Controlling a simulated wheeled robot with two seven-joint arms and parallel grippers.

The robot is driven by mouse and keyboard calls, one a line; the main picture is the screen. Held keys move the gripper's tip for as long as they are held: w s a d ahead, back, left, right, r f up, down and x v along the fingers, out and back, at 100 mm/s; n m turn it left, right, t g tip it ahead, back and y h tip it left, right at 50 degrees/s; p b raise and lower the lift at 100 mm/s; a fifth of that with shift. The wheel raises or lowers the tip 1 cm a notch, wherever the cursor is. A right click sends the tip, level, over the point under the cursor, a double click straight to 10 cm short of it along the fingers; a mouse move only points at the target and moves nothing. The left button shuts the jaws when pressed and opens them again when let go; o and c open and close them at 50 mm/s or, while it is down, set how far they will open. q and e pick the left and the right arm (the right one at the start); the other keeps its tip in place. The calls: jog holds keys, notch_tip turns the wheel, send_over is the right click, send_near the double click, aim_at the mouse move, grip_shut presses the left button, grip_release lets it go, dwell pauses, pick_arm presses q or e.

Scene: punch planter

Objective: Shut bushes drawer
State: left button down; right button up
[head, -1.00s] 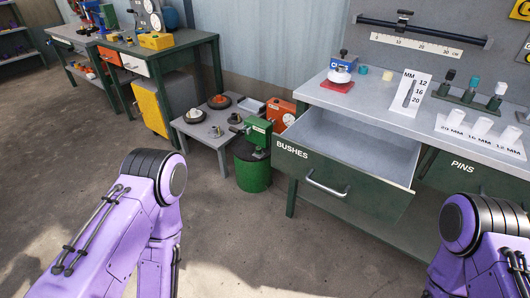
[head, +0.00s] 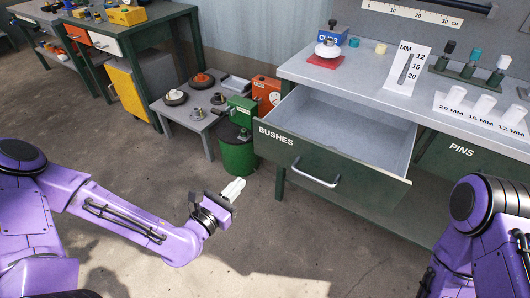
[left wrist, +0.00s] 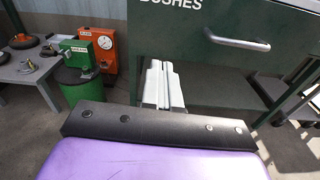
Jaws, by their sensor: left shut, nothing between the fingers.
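The BUSHES drawer (head: 335,172) is pulled well out of the workbench, and its grey inside looks empty. Its front is dark green with a silver bar handle (head: 316,174); the handle also shows in the left wrist view (left wrist: 236,41). My left gripper (head: 235,187) is shut and empty, in front of the drawer and to the left of the handle, apart from both. In the left wrist view its white fingers (left wrist: 162,66) lie together below the BUSHES label. My right arm shows at the right edge of the head view; its gripper is out of the frame.
The PINS drawer (head: 462,150) is beside the open one. The bench top (head: 375,90) holds a red-based device (head: 326,56), a size card and several pegs. A green bin (head: 237,155) and low grey table (head: 185,118) stand left. The floor in front is clear.

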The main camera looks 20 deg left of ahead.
aim_at(270, 145)
pick_arm(q)
jog(key=shift+n, duration=0.3)
jog(key=x, duration=0.4)
jog(key=r+x, duration=0.1)
jog(key=x, duration=0.3)
jog(key=p+x, duration=0.1)
jog(key=x, duration=0.4)
jog(key=shift+a+r, duration=0.1)
jog(key=shift+r, duration=0.15)
jog(key=shift+w, duration=0.65)
